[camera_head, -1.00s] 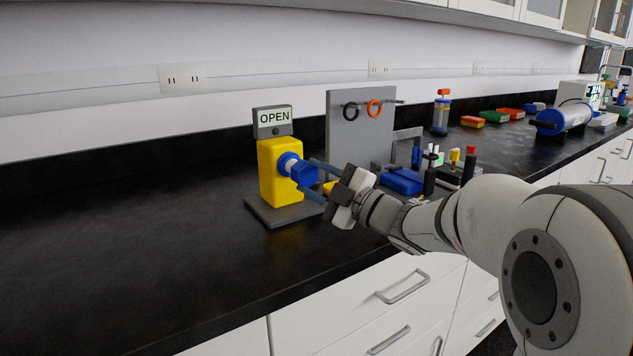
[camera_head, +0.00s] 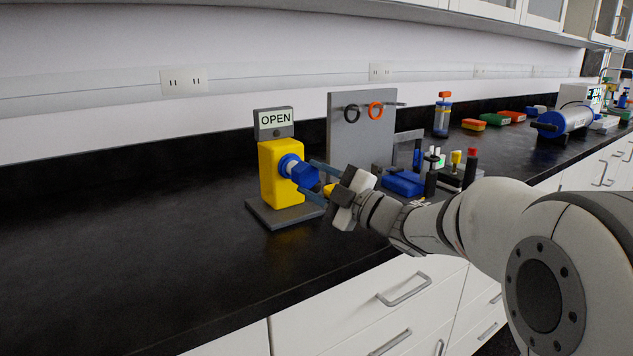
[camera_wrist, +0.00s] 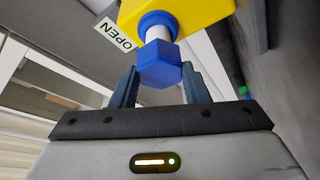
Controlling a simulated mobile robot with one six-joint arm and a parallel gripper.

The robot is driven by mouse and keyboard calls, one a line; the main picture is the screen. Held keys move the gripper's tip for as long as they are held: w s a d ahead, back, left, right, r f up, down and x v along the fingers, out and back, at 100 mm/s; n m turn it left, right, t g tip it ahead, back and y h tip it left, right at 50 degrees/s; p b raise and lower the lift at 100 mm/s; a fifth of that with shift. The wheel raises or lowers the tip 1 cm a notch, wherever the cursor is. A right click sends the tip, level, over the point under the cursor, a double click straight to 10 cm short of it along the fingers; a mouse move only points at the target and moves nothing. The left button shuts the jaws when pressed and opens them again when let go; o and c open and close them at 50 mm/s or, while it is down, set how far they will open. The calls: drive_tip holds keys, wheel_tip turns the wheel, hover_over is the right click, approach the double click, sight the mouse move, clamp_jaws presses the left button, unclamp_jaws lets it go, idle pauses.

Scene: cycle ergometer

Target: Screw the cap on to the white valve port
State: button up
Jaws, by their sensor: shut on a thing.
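The yellow valve body (camera_head: 281,171) stands on a grey base plate, with a blue collar (camera_head: 286,163) on its face. A blue six-sided cap (camera_head: 305,175) is at the port in front of the collar. In the wrist view the cap (camera_wrist: 159,66) lies between my two fingers, and the white port (camera_wrist: 157,34) shows between cap and collar. Cap and port look lined up; how deep the port goes into the cap is hidden. My gripper (camera_head: 311,179) is shut on the cap, its fingers on two opposite sides (camera_wrist: 159,83).
A sign reading OPEN (camera_head: 274,122) tops the valve. Behind my gripper stand a grey panel (camera_head: 345,150) with black and orange rings and a blue block (camera_head: 404,184) among small parts. The black counter (camera_head: 120,230) left of the valve is clear.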

drive_tip(key=shift+w+a+b, duration=0.35)
drive_tip(key=shift+w+b, duration=0.1)
drive_tip(key=shift+w, duration=0.1)
drive_tip(key=shift+w+a+b, duration=0.35)
drive_tip(key=shift+w+b, duration=0.1)
drive_tip(key=shift+w, duration=0.1)
idle(2.5)
drive_tip(key=o, duration=1)
drive_tip(key=shift+o, duration=0.2)
drive_tip(key=shift+b+v, duration=0.95)
drive_tip(key=shift+v, duration=2.05)
drive_tip(key=shift+s, duration=0.1)
